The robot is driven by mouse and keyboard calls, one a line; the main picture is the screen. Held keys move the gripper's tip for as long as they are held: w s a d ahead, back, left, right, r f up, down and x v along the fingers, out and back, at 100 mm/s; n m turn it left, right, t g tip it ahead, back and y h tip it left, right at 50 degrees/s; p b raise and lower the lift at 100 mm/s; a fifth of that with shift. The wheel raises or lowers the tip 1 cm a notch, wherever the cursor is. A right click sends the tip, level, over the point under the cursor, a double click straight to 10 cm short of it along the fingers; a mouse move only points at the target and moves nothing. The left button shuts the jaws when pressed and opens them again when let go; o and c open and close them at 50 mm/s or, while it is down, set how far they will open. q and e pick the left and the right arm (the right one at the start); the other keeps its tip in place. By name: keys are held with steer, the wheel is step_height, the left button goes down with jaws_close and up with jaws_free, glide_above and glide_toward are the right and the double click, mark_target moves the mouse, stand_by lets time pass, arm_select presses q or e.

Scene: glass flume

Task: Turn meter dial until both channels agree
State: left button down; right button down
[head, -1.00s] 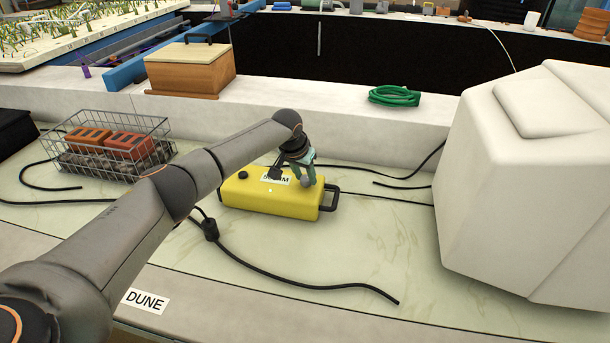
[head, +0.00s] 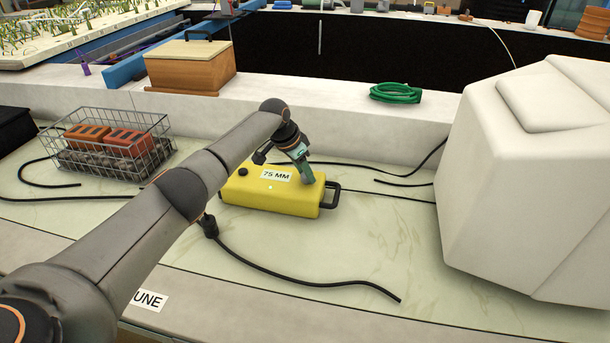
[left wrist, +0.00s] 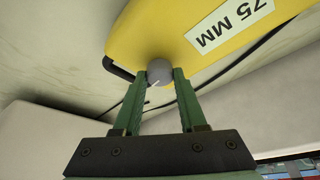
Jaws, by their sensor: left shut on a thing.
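The yellow meter box (head: 250,195) lies on the pale bench, with a white label reading "75 MM" (head: 276,175) and a black knob (head: 243,171) at its left end. The label also shows in the left wrist view (left wrist: 231,24). My left gripper (head: 308,181) is at the box's right end, shut on the grey dial (left wrist: 159,71), which sits between its two green fingers (left wrist: 158,84). A pale mark shows on the dial. In the head view the dial is hidden by the fingers. My right gripper is not in view.
A wire basket (head: 160,150) with orange blocks stands at the left. Black cables (head: 300,284) lie on the bench. A large white block (head: 540,190) stands at the right. A green hose coil (head: 395,92) and a wooden box (head: 190,72) sit on the ledge behind.

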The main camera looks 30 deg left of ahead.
arm_select(q)
steer(key=shift+m, duration=0.3)
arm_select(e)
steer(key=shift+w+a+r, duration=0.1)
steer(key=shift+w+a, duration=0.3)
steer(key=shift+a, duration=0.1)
arm_select(q)
steer(key=shift+c, duration=2.3)
jaws_free()
steer(key=shift+r, duration=0.1)
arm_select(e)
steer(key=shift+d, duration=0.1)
